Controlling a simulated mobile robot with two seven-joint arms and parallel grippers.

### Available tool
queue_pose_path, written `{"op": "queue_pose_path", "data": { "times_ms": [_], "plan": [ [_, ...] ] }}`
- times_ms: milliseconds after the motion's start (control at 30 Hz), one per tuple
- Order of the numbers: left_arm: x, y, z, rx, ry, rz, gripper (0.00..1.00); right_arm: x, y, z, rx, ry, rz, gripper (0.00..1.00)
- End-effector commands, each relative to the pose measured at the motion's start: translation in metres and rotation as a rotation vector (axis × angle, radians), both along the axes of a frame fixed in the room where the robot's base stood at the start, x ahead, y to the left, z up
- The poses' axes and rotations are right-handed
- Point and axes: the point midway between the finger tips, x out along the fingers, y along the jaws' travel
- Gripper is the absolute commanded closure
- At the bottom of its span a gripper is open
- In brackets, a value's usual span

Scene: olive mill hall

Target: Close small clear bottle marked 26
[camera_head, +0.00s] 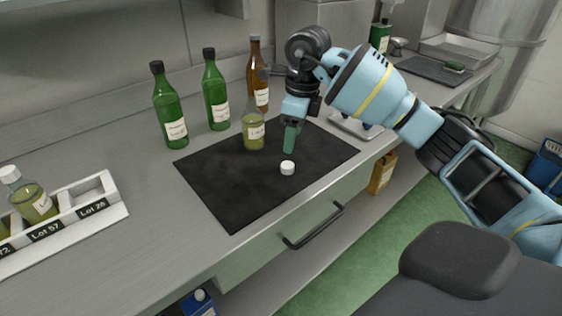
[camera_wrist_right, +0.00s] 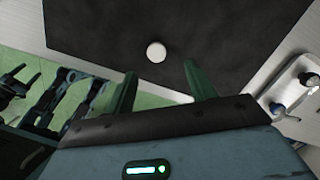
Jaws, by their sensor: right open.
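A small clear bottle (camera_head: 254,136) with yellow-green oil stands upright on the back part of the black mat (camera_head: 225,195). Its label is too small to read surely, and no white cap shows on its neck. A white cap (camera_head: 287,168) lies on the mat, in front and to the right of the bottle. My right gripper (camera_head: 291,150) points down just above and behind the cap, open and empty. In the right wrist view the cap (camera_wrist_right: 156,52) lies just beyond the open fingers (camera_wrist_right: 159,70), apart from them. My left gripper is out of view.
Green bottles (camera_head: 170,115) and a brown bottle (camera_head: 257,80) stand behind the mat. A white rack (camera_head: 112,212) with lot labels holds a capped small bottle (camera_head: 35,205) at left. A tray (camera_head: 350,126) stands right of the mat. The front of the mat is clear.

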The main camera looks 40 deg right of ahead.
Motion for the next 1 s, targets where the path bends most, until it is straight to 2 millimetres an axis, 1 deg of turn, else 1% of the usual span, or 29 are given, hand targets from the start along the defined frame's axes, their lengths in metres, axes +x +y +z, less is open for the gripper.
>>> {"op": "queue_pose_path", "data": {
  "times_ms": [100, 267, 367, 533, 867, 967, 1000],
  "plan": [
    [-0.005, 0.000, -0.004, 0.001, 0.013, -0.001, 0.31, 0.000, 0.000, 0.000, 0.001, 0.001, 0.000, 0.45],
    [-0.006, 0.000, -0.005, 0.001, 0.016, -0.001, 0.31, 0.000, 0.001, -0.001, 0.002, 0.000, 0.000, 0.45],
    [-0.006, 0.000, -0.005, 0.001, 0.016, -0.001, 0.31, 0.001, 0.001, -0.008, 0.002, 0.002, 0.001, 0.45],
    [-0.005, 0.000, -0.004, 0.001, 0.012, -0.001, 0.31, 0.002, 0.003, -0.025, 0.003, 0.001, 0.001, 0.45],
    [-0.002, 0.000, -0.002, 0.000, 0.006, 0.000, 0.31, 0.002, 0.003, -0.028, 0.003, 0.001, 0.001, 0.45],
    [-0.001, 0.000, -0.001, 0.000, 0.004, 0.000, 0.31, 0.002, 0.005, -0.037, 0.003, 0.002, 0.001, 0.45],
    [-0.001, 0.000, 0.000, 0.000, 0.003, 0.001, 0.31, 0.002, 0.006, -0.043, 0.004, 0.003, 0.002, 0.45]
  ]
}}
